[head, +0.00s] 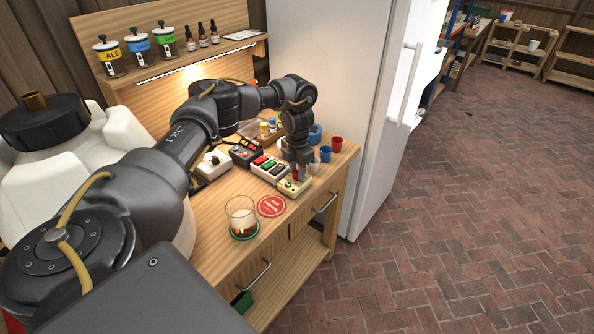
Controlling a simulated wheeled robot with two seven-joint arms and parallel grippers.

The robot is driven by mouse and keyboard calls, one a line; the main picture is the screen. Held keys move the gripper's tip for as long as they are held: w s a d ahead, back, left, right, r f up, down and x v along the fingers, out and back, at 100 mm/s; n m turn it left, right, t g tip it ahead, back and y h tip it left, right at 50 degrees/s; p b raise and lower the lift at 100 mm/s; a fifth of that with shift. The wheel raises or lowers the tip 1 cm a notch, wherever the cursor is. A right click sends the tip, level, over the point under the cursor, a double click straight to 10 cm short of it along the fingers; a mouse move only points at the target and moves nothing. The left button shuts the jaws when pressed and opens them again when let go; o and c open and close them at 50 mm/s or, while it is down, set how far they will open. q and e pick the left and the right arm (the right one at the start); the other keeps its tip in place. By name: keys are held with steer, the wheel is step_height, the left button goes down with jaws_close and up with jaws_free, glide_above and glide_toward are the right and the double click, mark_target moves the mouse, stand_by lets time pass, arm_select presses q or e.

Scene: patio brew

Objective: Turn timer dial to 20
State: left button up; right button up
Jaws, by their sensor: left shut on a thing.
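My left gripper (300,174) reaches down from above at the right front of the wooden bench (205,210). Its fingers are at a small cream box (291,188), which looks like the timer and has a green spot on its front part. The gripper is shut on what looks like the dial on top of this box. The fingers cover the dial, so its setting and any marks cannot be read. My right gripper is not in view.
Beside the cream box stand a box with red and green buttons (270,168), a dark box (246,153) and a white device with a black knob (212,164). A red round mat (271,206) and a glass (241,213) are in front. Red (337,144) and blue (325,154) cups stand behind, near the fridge (335,60).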

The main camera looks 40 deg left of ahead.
mark_target(297, 171)
arm_select(q)
steer(key=shift+w+r, duration=0.15)
steer(key=o, duration=0.7)
steer(key=shift+r, duration=0.25)
step_height(297, 171, up, 10)
stand_by(0.4)
